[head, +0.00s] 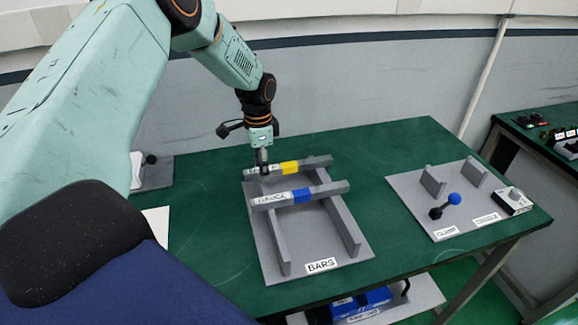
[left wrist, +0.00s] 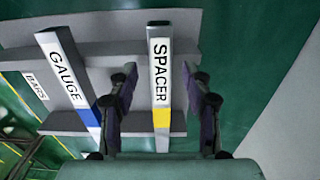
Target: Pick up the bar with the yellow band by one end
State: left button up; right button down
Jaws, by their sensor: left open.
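The bar with the yellow band (head: 319,162) lies across the rear of a grey rack on the green table. It is grey with a white label, and the left wrist view shows this bar (left wrist: 161,118) with the label reading SPACER. My left gripper (head: 263,165) points down at the bar's labelled left part. In the left wrist view my left gripper (left wrist: 161,82) is open, one finger on each side of the bar with gaps between. I cannot tell the exact height of the fingertips over it. My right gripper is not in view.
The GAUGE bar with a blue band (head: 335,189) lies parallel in front, close to the left gripper. The rack base (head: 318,250) is labelled BARS. A grey fixture board (head: 455,215) with a blue-knobbed clamp stands to the right. Green table is clear between them.

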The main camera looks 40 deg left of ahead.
pick_arm(q)
jog(key=shift+f, duration=0.4)
jog(key=shift+c, duration=0.7)
grip_shut()
